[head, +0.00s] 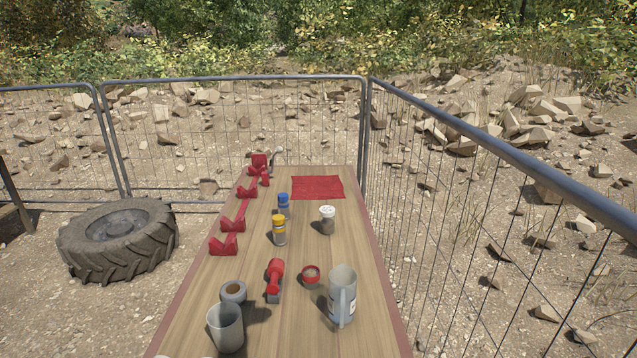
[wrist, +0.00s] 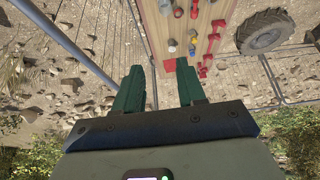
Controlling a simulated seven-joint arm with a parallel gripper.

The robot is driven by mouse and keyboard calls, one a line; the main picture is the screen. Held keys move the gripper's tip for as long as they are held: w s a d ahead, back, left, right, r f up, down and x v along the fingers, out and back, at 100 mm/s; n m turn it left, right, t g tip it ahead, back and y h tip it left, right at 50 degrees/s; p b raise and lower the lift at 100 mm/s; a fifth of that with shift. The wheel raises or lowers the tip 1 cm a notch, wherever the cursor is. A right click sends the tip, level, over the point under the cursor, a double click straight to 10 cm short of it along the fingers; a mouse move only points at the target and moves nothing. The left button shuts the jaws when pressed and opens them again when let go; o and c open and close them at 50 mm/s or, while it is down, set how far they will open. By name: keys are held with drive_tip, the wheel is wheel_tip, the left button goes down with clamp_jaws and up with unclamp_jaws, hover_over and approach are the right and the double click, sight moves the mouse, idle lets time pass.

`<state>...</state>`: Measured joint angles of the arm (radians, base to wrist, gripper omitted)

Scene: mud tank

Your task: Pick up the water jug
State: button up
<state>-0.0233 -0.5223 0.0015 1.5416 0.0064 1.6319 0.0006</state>
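The water jug (head: 342,297) looks like the tall grey, translucent vessel with a handle and a pale label. It stands upright near the right edge of the wooden table in the head view. A shorter grey cup (head: 225,328) stands at the front left of the table. My gripper (wrist: 159,67) shows only in the wrist view, with its two green fingers apart and nothing between them. It is away from the jug, facing the table's far end, where the red mat (wrist: 171,65) lies. I cannot clearly make out the jug in the wrist view.
Near the jug are a small red-rimmed container (head: 310,277), a red tool (head: 274,278) and a grey roll (head: 233,291). Farther back stand a yellow-topped bottle (head: 279,230), a blue-topped bottle (head: 284,204) and a white-lidded jar (head: 327,220). Red holders (head: 233,221) line the left edge. Wire fencing (head: 480,180) runs alongside.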

drive_tip(key=w+a+f+m+g+y, duration=0.2)
drive_tip(key=w+a+f+m+y, duration=0.2)
drive_tip(key=w+a+m, duration=0.4)
wheel_tip(320, 180, up, 3)
drive_tip(key=m+t+y, duration=0.1)
drive_tip(key=m+y, duration=1.2)
hover_over(341, 325)
drive_tip(key=d, duration=0.5)
drive_tip(key=f, duration=6.5)
drive_tip(key=shift+s+f, duration=0.35)
drive_tip(key=shift+s, duration=0.05)
drive_tip(key=shift+a+f, duration=0.1)
drive_tip(key=shift+f, duration=0.15)
drive_tip(key=shift+w+a, duration=0.1)
drive_tip(key=shift+a, duration=0.1)
drive_tip(key=shift+x, duration=2.25)
